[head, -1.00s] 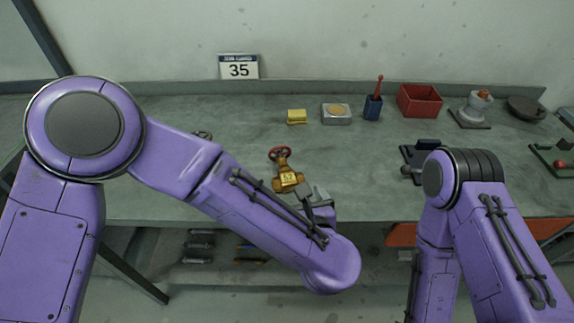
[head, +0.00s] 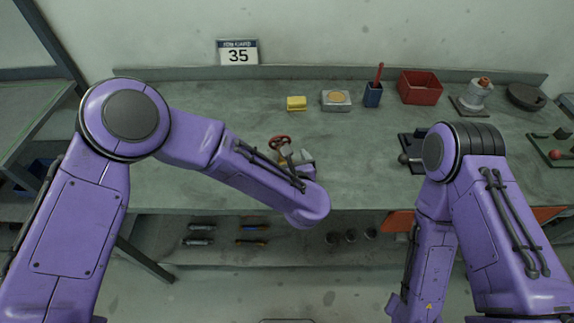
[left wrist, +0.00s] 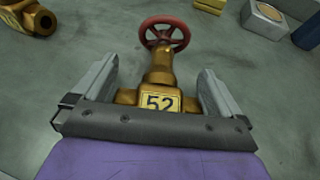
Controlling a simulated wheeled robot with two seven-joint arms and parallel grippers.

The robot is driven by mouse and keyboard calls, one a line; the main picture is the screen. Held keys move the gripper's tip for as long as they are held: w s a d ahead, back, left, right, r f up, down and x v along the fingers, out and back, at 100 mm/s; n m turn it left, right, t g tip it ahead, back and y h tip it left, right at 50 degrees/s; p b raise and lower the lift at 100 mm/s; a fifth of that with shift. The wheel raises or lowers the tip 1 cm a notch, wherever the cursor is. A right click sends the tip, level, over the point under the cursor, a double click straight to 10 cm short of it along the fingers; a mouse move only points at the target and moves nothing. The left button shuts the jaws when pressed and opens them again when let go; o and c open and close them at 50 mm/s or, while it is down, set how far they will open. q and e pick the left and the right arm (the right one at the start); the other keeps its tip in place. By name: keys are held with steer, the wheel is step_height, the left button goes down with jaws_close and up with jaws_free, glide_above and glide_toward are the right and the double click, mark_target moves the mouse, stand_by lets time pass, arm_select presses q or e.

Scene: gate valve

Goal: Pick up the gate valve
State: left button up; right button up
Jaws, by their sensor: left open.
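The gate valve is brass, with a red handwheel (head: 280,142) that shows in the head view just behind my left forearm; the arm hides most of its body. In the left wrist view the valve (left wrist: 160,70) stands between my fingers, its red wheel beyond them and a yellow "52" tag near the palm. My left gripper (left wrist: 157,78) is open, with one finger on each side of the valve body. Whether either finger touches it I cannot tell. My right arm is folded at the right in the head view; its gripper is not in view.
Another brass fitting (left wrist: 30,18) lies at the left wrist view's upper left. On the workbench (head: 200,100) behind are a yellow block (head: 296,104), a metal box (head: 336,101), a blue holder (head: 373,95) and a red bin (head: 420,88). Bench space left of the yellow block is clear.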

arm_select(q)
steer(key=c, duration=0.9)
steer(key=shift+r, duration=0.1)
steer(key=shift+w+r, duration=0.1)
steer(key=shift+r, duration=0.2)
step_height(320, 180, up, 3)
steer(key=shift+f+b, duration=0.15)
steer(key=shift+b, duration=0.25)
steer(key=s+r+b, duration=0.1)
steer(key=s+r, duration=0.2)
steer(key=shift+s+r, duration=0.35)
steer(key=s+r+b, duration=0.1)
steer(key=s+r, duration=0.1)
steer(key=s, duration=0.1)
steer(key=s+r, duration=0.2)
steer(key=s, duration=0.2)
steer(key=s+r+b, duration=0.1)
steer(key=s+r, duration=0.1)
steer(key=s, duration=0.1)
steer(key=shift+s+b, duration=0.25)
steer(key=shift+b, duration=0.1)
steer(key=shift+w+f, duration=0.1)
steer(key=shift+w, duration=0.05)
